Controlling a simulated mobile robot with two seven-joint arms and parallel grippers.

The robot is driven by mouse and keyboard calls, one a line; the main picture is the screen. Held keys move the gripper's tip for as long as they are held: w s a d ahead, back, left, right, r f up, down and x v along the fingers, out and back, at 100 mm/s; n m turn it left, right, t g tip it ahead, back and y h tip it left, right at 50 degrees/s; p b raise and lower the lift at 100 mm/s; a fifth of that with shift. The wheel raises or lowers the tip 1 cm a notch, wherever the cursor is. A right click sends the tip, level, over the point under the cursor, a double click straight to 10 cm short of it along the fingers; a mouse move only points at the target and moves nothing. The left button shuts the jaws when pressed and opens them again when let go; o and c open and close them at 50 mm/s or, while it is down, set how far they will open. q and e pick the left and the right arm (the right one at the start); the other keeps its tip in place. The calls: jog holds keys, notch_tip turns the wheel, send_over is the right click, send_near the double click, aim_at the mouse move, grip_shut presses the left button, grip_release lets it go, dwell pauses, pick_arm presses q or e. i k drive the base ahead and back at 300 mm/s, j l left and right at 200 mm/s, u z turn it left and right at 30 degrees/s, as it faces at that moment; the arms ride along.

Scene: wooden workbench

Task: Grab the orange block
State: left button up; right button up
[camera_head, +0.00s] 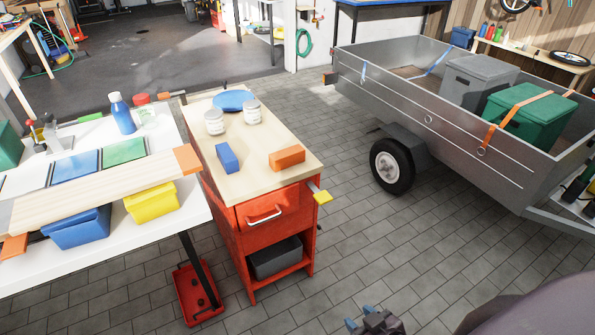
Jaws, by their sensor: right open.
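The orange block (287,158) lies on the wooden top of the red cart (258,180), near its front right edge. My right gripper (361,317) is at the bottom of the head view, low over the paved floor. It is open and well apart from the block, to its lower right. Nothing shows between its fingers. My left gripper is not in view.
A blue block (227,158), two white cans (214,122) and a blue round item (232,100) share the cart top. A yellow piece (322,197) juts from its right side. A white table (190,205) stands left; a metal trailer (425,115) stands right.

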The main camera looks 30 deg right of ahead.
aim_at(286, 157)
jog(key=k+u, duration=0.3)
jog(key=k+j+u, duration=0.1)
jog(key=k+u, duration=0.2)
jog(key=u, duration=0.4)
jog(key=l+u, duration=0.15)
jog(key=u, duration=0.25)
jog(key=l+u, duration=0.1)
jog(key=u, duration=0.3)
jog(key=k+l, duration=0.1)
jog(key=l, duration=0.4)
jog(key=k+l, duration=0.1)
jog(key=l, duration=0.4)
jog(key=k+l, duration=0.1)
jog(key=l, duration=0.35)
jog(key=k+l, duration=0.1)
jog(key=l, duration=0.4)
jog(key=k+l, duration=0.1)
jog(key=l, duration=0.4)
jog(key=k+l, duration=0.1)
jog(key=l, duration=0.4)
jog(key=k+l, duration=0.1)
jog(key=l, duration=0.35)
